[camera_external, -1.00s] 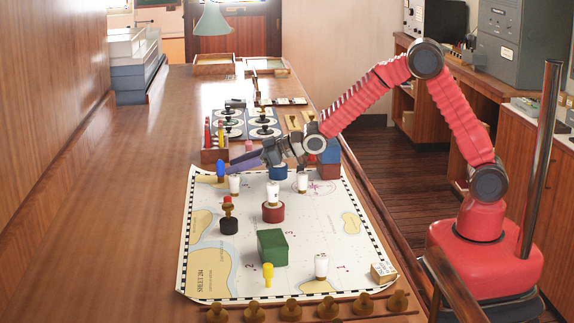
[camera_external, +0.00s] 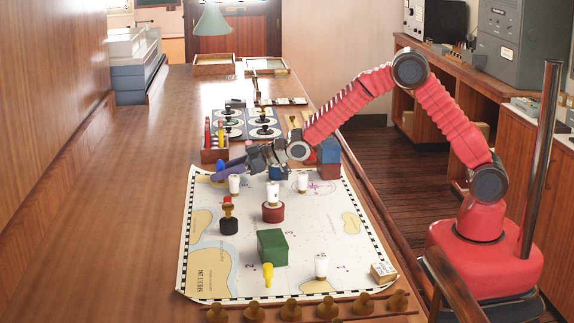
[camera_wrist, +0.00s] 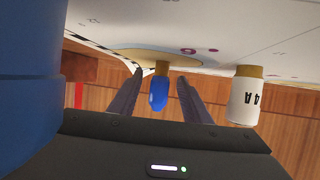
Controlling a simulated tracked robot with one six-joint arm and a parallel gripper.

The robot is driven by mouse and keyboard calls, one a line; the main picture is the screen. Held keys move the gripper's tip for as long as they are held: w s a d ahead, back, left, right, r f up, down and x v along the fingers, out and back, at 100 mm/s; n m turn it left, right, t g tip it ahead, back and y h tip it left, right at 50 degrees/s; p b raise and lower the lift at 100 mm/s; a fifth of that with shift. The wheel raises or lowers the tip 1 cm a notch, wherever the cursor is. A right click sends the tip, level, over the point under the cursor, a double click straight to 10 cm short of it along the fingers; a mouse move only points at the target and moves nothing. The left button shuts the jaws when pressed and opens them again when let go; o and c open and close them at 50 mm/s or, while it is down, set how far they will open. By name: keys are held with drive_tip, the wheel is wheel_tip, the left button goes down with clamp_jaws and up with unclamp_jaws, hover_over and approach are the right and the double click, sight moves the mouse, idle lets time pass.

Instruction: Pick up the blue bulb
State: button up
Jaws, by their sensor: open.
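The blue bulb (camera_wrist: 159,92) shows in the wrist view with its brass base (camera_wrist: 162,68) toward the chart. It is between the two fingers of my gripper (camera_wrist: 156,84), which are open, with a gap visible on each side of the bulb. In the external view, my gripper (camera_external: 226,172) is low over the far left corner of the chart. There the fingers mostly hide the blue bulb (camera_external: 220,163).
A rack with red and yellow pieces (camera_external: 215,155) is just behind my gripper. A green block (camera_external: 272,247) is nearer the front.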

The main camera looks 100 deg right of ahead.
sight(220, 160)
drive_tip(key=shift+w+d+f, duration=0.1)
drive_tip(key=shift+w+f, duration=0.05)
drive_tip(key=shift+w, duration=0.2)
idle(0.3)
drive_tip(key=c, duration=1.1)
wheel_tip(220, 160, up, 10)
idle(0.8)
